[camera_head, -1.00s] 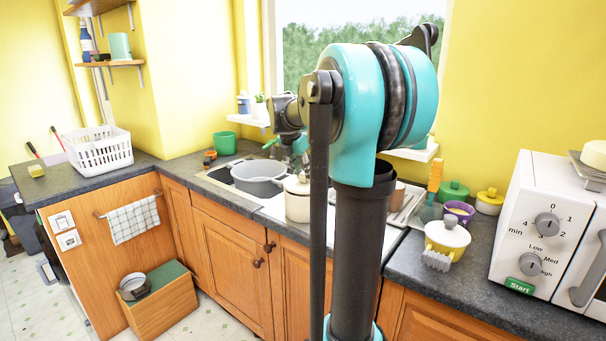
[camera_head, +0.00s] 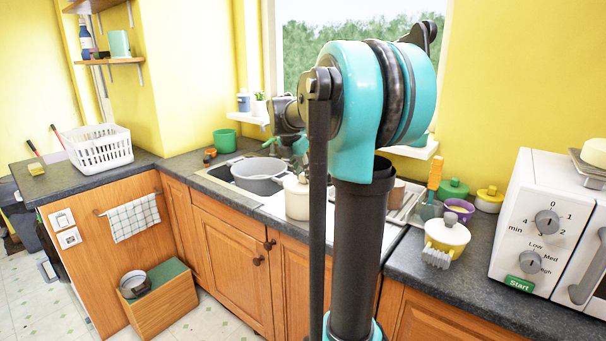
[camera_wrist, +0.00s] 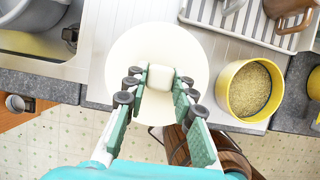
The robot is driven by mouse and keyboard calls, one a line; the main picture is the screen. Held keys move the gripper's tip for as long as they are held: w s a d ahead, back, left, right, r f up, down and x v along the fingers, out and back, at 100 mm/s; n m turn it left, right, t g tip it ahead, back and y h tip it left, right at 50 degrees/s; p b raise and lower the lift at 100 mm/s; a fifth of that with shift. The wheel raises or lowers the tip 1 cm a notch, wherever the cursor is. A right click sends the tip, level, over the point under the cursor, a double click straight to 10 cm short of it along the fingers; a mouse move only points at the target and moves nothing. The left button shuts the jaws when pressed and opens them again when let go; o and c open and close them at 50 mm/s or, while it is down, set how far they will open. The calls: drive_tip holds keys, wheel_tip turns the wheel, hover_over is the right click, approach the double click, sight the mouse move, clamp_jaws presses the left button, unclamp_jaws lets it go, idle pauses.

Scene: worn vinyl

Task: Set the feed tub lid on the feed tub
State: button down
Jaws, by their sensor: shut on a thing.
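The feed tub lid (camera_wrist: 136,50) is a round, cream-white disc with a blocky pale knob (camera_wrist: 160,77), seen from above in the wrist view. My gripper (camera_wrist: 160,82) is shut on the knob, with a finger on each side. The feed tub (camera_wrist: 228,90) is round and yellow, open at the top and holds pale grain. It stands to the right of the lid, apart from it. The lid hides what lies beneath it. In the head view my arm covers the gripper, and I cannot make out the open tub there.
A cream pot (camera_head: 297,199) stands beside the sink's grey pot (camera_head: 258,176), partly behind my arm. A dish rack (camera_wrist: 245,22) lies beyond the tub. A yellow pot with a white top (camera_head: 447,236), a brush and a microwave (camera_head: 540,225) stand to the right.

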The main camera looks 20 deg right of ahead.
drive_tip(key=shift+f, duration=0.1)
drive_tip(key=c, duration=1.2)
unclamp_jaws()
drive_tip(key=shift+o, duration=0.2)
drive_tip(key=o, duration=1.2)
drive_tip(key=shift+c, duration=0.2)
drive_tip(key=shift+v, duration=3.5)
